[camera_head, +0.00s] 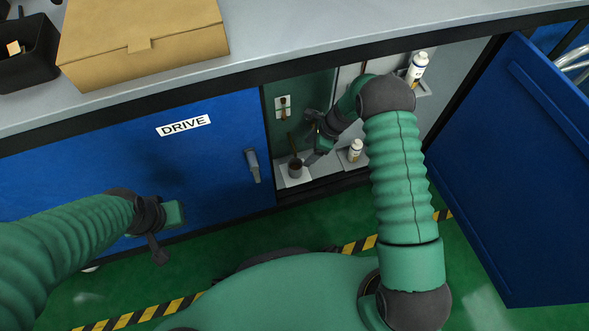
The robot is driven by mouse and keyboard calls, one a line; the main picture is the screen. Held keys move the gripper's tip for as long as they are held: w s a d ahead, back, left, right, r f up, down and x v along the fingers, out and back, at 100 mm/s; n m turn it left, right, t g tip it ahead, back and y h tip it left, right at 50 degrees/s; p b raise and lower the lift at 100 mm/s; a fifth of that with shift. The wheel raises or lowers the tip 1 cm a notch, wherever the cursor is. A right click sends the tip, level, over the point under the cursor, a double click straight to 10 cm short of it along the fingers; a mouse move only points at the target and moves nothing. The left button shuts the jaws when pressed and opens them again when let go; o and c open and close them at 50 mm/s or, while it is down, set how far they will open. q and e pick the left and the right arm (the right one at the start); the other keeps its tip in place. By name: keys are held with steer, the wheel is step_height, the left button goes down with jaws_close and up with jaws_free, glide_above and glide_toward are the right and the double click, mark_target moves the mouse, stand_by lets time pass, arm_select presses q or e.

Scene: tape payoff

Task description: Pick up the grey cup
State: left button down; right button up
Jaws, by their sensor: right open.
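The grey cup (295,168) is small and dark and stands upright on a light pad on the floor of the open cabinet. My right gripper (311,153) reaches into the cabinet and is open just right of and above the cup. Whether a finger touches the cup is too small to tell. My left gripper (163,238) hangs in front of the closed blue door, far from the cup; its fingers are not clear.
The blue cabinet door (520,170) stands open at the right. A white bottle (355,150) stands right of the gripper; another bottle (417,68) sits on a small shelf. The closed DRIVE door (190,160) is at left. A cardboard box (140,45) lies on the counter (300,40).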

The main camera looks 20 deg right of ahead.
steer(key=b+x, duration=0.2)
steer(key=x, duration=0.5)
steer(key=shift+b, duration=0.3)
steer(key=b+x, duration=0.4)
steer(key=x, duration=0.1)
steer(key=shift+s+a, duration=0.2)
steer(key=shift+a, duration=0.1)
steer(key=shift+r, duration=0.2)
steer(key=shift+c, duration=0.3)
steer(key=c, duration=1.5)
arm_select(q)
steer(key=s+x, duration=0.1)
steer(key=x, duration=0.6)
steer(key=shift+s+f, duration=0.25)
steer(key=shift+f, duration=0.25)
arm_select(e)
steer(key=shift+r, duration=0.1)
steer(key=shift+c, duration=0.2)
